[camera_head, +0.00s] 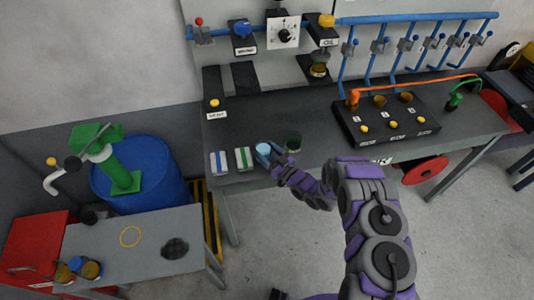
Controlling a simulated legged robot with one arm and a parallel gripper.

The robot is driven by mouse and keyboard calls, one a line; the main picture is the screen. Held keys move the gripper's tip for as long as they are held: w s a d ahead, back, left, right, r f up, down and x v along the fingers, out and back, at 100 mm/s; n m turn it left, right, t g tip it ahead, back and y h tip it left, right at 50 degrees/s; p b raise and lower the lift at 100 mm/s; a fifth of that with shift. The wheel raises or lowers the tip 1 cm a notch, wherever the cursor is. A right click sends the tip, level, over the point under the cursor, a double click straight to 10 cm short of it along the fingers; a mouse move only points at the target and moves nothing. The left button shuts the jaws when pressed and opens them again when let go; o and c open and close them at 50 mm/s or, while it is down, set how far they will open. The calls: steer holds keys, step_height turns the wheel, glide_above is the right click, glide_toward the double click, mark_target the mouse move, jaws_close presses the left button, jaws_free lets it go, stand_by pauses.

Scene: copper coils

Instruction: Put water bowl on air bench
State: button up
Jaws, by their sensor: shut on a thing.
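A small light-blue bowl (263,149), which I take for the water bowl, is at the front edge of the long dark bench (300,110). My gripper (270,158) reaches in from the lower right and is shut on the bowl. The fingers are small and partly hidden by my wrist. I cannot tell whether the bowl rests on the bench top or is held just above it. Blue air pipes run along the wall behind this bench; no label reading "air bench" is legible.
A black box with orange hose (385,118) occupies the bench's right half. A lower grey table (135,250), blue barrel (150,175) and red cabinet (35,245) are at left.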

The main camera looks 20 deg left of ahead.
steer(key=shift+d+f, duration=0.1)
steer(key=shift+f, duration=0.2)
steer(key=o, duration=1.4)
steer(key=shift+o, duration=0.2)
steer(key=shift+s+d, duration=0.2)
steer(key=shift+d, duration=0.15)
steer(key=v, duration=1.1)
steer(key=shift+p, duration=0.45)
steer(key=shift+s, duration=0.1)
